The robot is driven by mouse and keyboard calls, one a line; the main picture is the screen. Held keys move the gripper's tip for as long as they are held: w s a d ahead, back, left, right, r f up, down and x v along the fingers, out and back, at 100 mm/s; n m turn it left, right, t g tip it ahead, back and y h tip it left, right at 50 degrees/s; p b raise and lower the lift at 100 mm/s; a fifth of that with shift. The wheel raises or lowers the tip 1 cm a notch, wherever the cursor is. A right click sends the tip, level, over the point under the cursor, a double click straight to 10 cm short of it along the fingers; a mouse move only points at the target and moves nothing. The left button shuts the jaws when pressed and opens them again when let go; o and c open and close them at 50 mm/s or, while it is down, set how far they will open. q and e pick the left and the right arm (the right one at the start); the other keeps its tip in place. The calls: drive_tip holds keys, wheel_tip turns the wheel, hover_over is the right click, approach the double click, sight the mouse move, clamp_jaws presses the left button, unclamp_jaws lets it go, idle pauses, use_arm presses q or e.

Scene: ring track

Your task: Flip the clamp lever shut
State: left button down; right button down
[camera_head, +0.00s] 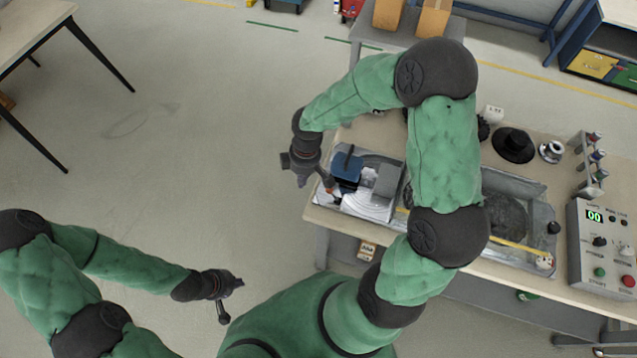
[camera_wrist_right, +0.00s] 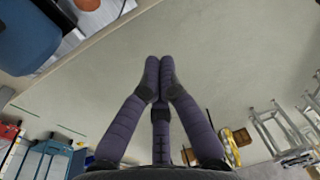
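At the left end of the workbench, a blue block (camera_head: 346,167) with a dark bar on top stands beside a grey block (camera_head: 385,182) in a grey tray. The blue block also shows at the top left of the right wrist view (camera_wrist_right: 25,38). A small orange-red part (camera_head: 326,182), possibly the lever's end, lies just left of it. I cannot make out the lever's full shape. My right gripper (camera_wrist_right: 160,64) has its fingertips together with nothing between them; it is beside the bench's left edge. My left gripper (camera_head: 231,298) is spread and empty over the floor.
The workbench (camera_head: 325,222) also carries a control box (camera_head: 602,245), a black round knob-like part (camera_head: 514,144) and a rack of small parts (camera_head: 589,165). My right arm hides the bench's middle. Open floor lies left of the bench; a table (camera_head: 30,25) stands at the upper left.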

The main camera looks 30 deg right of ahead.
sight(332, 193)
drive_tip(key=shift+n+h, duration=0.4)
drive_tip(key=shift+n, duration=0.1)
drive_tip(key=r, duration=0.1)
drive_tip(key=d+r, duration=0.2)
drive_tip(key=shift+w+d+r, duration=0.1)
drive_tip(key=shift+w+r, duration=0.1)
drive_tip(key=shift+w, duration=0.1)
drive_tip(key=shift+f, duration=0.1)
drive_tip(key=f, duration=0.3)
drive_tip(key=s+d+f+b, duration=0.1)
drive_tip(key=f, duration=0.2)
drive_tip(key=s+f, duration=0.1)
drive_tip(key=f, duration=0.1)
drive_tip(key=shift+d+f, duration=0.35)
drive_tip(key=shift+f, duration=0.05)
drive_tip(key=shift+s+d, duration=0.2)
drive_tip(key=shift+d, duration=0.05)
